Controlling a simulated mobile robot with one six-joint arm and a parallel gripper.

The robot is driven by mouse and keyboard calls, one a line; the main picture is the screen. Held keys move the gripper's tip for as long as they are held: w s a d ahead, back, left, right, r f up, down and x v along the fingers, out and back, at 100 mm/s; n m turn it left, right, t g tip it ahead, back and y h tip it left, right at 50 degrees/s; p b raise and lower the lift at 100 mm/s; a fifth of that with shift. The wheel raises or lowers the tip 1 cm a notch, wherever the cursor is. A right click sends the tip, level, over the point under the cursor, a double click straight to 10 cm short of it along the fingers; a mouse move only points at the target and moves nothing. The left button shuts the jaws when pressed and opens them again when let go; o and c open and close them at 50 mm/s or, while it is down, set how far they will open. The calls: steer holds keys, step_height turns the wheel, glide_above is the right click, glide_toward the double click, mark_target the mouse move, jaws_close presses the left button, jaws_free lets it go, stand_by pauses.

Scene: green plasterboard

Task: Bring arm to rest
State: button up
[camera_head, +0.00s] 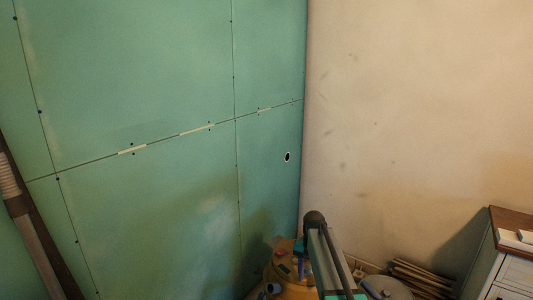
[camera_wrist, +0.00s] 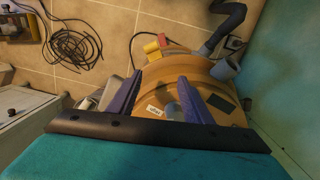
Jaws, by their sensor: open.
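In the wrist view my gripper (camera_wrist: 158,92) shows two bluish-purple fingers held apart, with nothing between them. In the head view part of my arm (camera_head: 325,255) rises at the bottom, right of centre, in front of the wall corner. My fingers cannot be made out there.
Green plasterboard (camera_head: 150,80) covers the left wall; a plain beige wall (camera_head: 420,100) stands right. A cabinet (camera_head: 510,255) is at lower right, near stacked wooden strips (camera_head: 420,278). A coiled black cable (camera_wrist: 75,47) lies on the tiled floor.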

steer(key=s+f+n+g, duration=0.2)
steer(key=s+f+n, duration=0.1)
steer(key=s+f, duration=1.9)
steer(key=s+f+n+g, duration=0.1)
steer(key=s+f, duration=0.2)
steer(key=s, duration=1)
steer(key=s+f+n+g, duration=0.1)
steer(key=s+f, duration=0.3)
steer(key=s, duration=0.8)
steer(key=shift+s+f+n, duration=0.2)
steer(key=shift+s+n, duration=0.2)
steer(key=shift+n, duration=0.1)
steer(key=shift+c, duration=0.2)
